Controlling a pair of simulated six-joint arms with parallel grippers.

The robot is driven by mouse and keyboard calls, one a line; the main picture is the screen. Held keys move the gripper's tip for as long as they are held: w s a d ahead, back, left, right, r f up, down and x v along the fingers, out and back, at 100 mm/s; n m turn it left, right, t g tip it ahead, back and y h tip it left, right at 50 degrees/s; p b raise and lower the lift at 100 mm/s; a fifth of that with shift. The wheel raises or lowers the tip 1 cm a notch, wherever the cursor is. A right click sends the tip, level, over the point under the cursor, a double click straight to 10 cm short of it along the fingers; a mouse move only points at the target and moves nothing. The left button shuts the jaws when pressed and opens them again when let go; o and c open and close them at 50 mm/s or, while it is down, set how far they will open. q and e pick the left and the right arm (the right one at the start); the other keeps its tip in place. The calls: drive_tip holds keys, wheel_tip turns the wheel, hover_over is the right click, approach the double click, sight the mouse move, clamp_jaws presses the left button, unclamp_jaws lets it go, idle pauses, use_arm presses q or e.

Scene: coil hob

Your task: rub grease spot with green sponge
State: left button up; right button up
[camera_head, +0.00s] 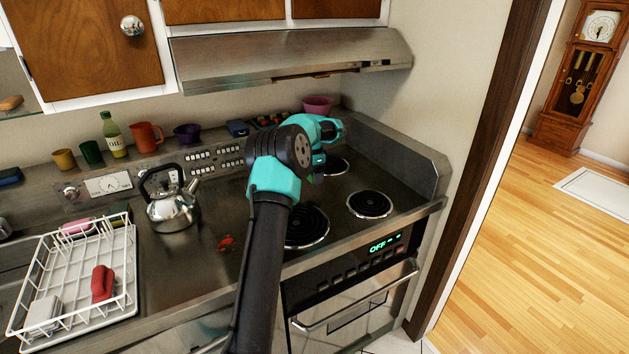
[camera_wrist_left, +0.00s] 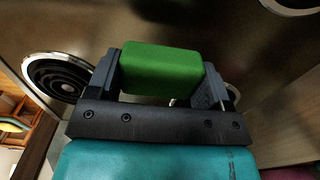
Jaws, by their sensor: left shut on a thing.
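My left gripper (camera_wrist_left: 158,78) is shut on the green sponge (camera_wrist_left: 160,66), which sits between its two grey fingers in the left wrist view. In the head view, my left arm reaches over the coil hob and the left gripper (camera_head: 318,162) is above its middle; the arm and wrist hide most of the fingers and the sponge. I cannot make out the grease spot in either view. My right gripper is not in view.
Coil burners (camera_head: 370,204) surround the arm. A steel kettle (camera_head: 173,210) stands left of the hob, and a small red-orange thing (camera_head: 226,243) lies on the counter. A white dish rack (camera_head: 128,285) is at the lower left. The range hood (camera_head: 290,55) hangs above.

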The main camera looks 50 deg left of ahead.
use_arm(q)
drive_tip(key=shift+r, duration=1.1)
